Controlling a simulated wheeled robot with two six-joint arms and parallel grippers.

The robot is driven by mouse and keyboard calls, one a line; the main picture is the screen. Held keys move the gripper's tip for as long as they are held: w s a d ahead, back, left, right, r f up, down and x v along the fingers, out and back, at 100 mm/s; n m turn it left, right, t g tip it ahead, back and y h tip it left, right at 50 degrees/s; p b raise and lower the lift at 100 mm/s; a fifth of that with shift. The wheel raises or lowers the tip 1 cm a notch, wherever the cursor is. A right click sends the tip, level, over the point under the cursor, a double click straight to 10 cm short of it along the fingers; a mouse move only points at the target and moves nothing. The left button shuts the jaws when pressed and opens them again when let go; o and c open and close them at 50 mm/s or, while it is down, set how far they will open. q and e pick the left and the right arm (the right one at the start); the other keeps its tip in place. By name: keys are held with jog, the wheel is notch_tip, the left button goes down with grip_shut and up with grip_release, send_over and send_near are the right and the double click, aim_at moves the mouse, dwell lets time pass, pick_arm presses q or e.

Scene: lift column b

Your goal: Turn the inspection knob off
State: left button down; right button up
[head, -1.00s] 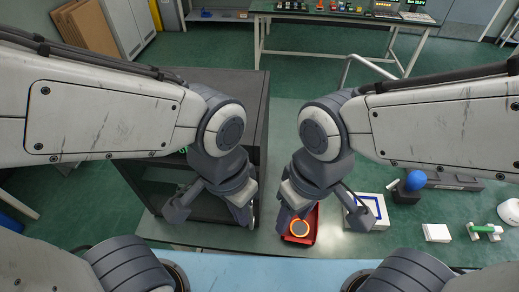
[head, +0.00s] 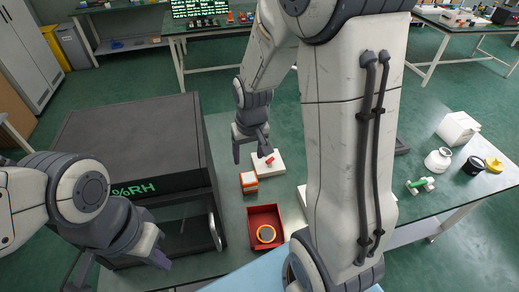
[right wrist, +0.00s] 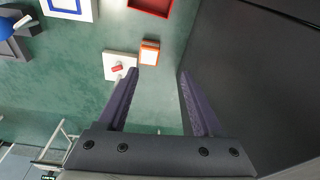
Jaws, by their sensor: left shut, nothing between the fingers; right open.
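A small red knob (head: 268,161) sits on a white square plate (head: 276,168) on the green table in the head view. It also shows left of the fingers in the right wrist view (right wrist: 117,68). My right gripper (head: 251,150) is open and empty, just behind and above the plate, its fingers pointing down. In the right wrist view its two fingers (right wrist: 159,100) stand wide apart, with the knob outside them. My left gripper (head: 122,258) is shut and empty at the lower left, in front of the dark cabinet.
A dark cabinet (head: 130,140) with a green %RH display stands left. An orange-and-white box (head: 249,182) and a red tray (head: 252,215) holding an orange ring stand near the knob. My right arm hides part of the table. Several small objects lie at the right.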

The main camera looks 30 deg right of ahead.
jog(key=w+d+f+m+g, duration=0.1)
jog(key=w+d+f+m, duration=0.2)
jog(key=w+d+f, duration=0.45)
jog(key=m+g, duration=0.1)
jog(key=m, duration=0.2)
send_over(270, 159)
notch_tip(270, 159, down, 8)
jog(key=shift+r, duration=0.2)
notch_tip(270, 159, down, 8)
jog(key=p, duration=0.3)
jog(key=shift+f, duration=0.9)
jog(key=shift+c, duration=0.3)
